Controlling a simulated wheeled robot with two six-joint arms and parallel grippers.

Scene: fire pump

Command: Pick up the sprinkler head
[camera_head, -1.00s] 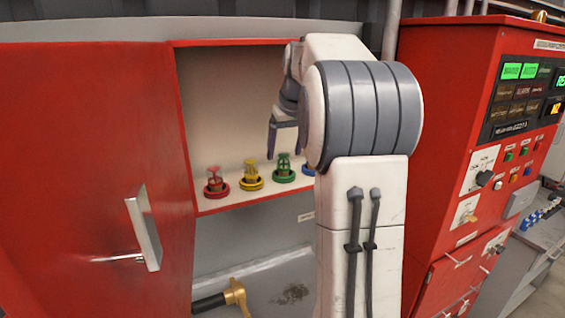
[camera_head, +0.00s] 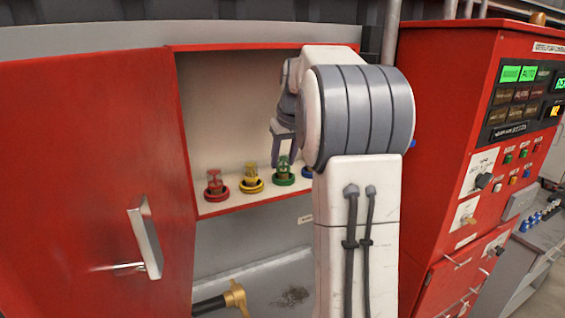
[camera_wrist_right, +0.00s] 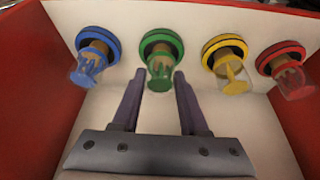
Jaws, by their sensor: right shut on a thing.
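Several sprinkler heads stand in coloured ring bases along the cabinet shelf: a red one (camera_head: 214,183), a yellow one (camera_head: 250,177), a green one (camera_head: 283,167) and a blue one (camera_head: 307,172) partly hidden by my right arm. In the right wrist view they run in reverse: blue (camera_wrist_right: 88,66), green (camera_wrist_right: 160,72), yellow (camera_wrist_right: 232,72), red (camera_wrist_right: 289,76). My right gripper (camera_head: 284,157) is shut on the green sprinkler head, with one finger on each side of it in the wrist view (camera_wrist_right: 158,80). The green head is still in its ring. My left gripper is out of view.
The open red cabinet door (camera_head: 95,180) with a metal handle (camera_head: 145,238) is at the left. A red control panel (camera_head: 460,130) stands at the right. A brass hose nozzle (camera_head: 236,297) lies below the shelf. The shelf's neighbouring heads stand close together.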

